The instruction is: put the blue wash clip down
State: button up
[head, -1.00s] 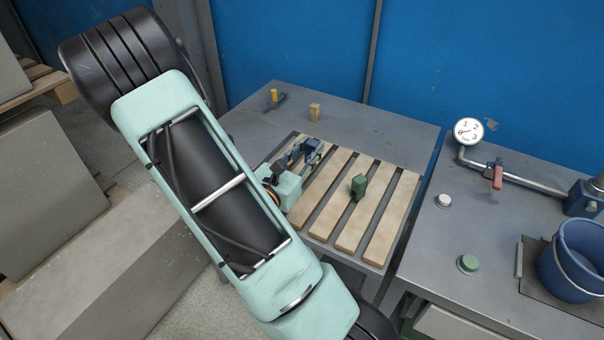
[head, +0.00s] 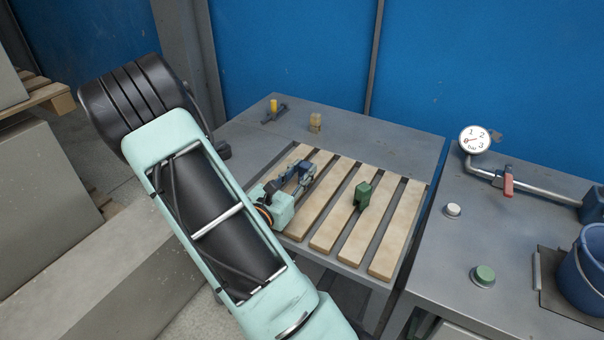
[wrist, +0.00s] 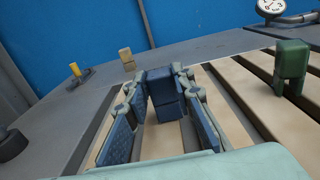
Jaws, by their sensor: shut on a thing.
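The blue wash clip (wrist: 165,100) is a dark blue block, seen in the wrist view between the two fingers of my gripper (wrist: 164,82). The clip looks roughly upright. In the head view, the clip (head: 305,172) shows small at the end of my gripper (head: 296,176), over the left part of the pale slatted rack (head: 331,217). I cannot tell whether the clip's underside touches a slat. My gripper is shut on the clip, and the fingers partly hide its sides.
A green clip (head: 363,196) stands on the slats to the right. A wooden block (head: 315,122) and a yellow-topped piece (head: 273,105) stand on the grey table behind. A gauge (head: 474,140), a red-handled valve (head: 508,182) and a blue bucket (head: 585,275) are at the right.

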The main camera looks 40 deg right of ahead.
jog(key=shift+f, duration=0.2)
jog(key=o, duration=1)
jog(key=shift+o, duration=0.2)
jog(key=shift+r, duration=0.1)
jog(key=shift+r, duration=0.25)
jog(key=v, duration=1.2)
jog(key=shift+f, duration=0.1)
